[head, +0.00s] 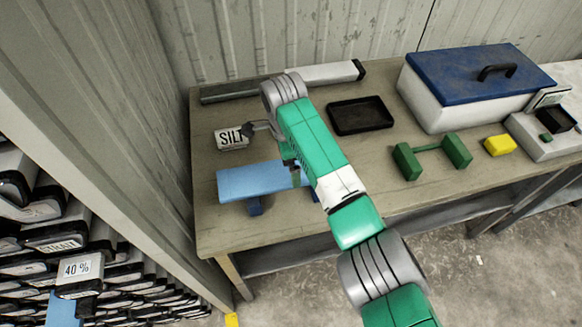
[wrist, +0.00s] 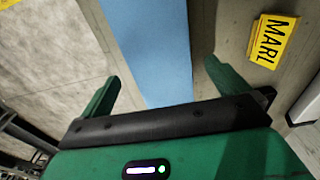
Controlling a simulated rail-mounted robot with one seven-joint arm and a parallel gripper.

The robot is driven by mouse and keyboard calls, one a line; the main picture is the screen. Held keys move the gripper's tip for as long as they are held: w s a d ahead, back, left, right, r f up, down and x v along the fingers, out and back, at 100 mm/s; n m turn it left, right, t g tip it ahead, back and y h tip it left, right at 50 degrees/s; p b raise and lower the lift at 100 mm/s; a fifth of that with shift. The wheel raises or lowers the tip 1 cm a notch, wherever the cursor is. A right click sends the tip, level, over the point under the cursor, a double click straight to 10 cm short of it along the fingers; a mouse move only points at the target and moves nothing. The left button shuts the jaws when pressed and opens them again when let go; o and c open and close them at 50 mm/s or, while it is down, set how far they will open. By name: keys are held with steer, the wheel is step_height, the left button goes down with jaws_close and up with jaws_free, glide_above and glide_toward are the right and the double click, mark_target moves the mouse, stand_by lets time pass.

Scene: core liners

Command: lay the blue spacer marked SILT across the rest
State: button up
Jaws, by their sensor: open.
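A long flat blue piece (head: 250,180) lies level on the left part of the table, with blue legs or blocks beneath it; no marking shows on it. A green rest (head: 432,156), two blocks joined by a low bar, stands empty on the right of the table. My gripper (head: 294,172) is by the right end of the blue piece, partly hidden by my arm. In the wrist view my gripper (wrist: 160,85) is open, with the blue strip (wrist: 150,45) between its green fingers and gaps showing either side.
A black tray (head: 360,115) and a long grey core liner (head: 325,73) lie at the back. A white box with a blue lid (head: 440,105), a yellow block (head: 500,145) and a scale (head: 545,135) stand right. The wrist view shows a yellow block reading MARL (wrist: 272,40).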

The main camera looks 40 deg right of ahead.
mark_target(288, 170)
step_height(288, 170, up, 6)
steer(key=shift+a+p, duration=0.15)
steer(key=shift+p, duration=0.2)
steer(key=shift+w+r, duration=0.1)
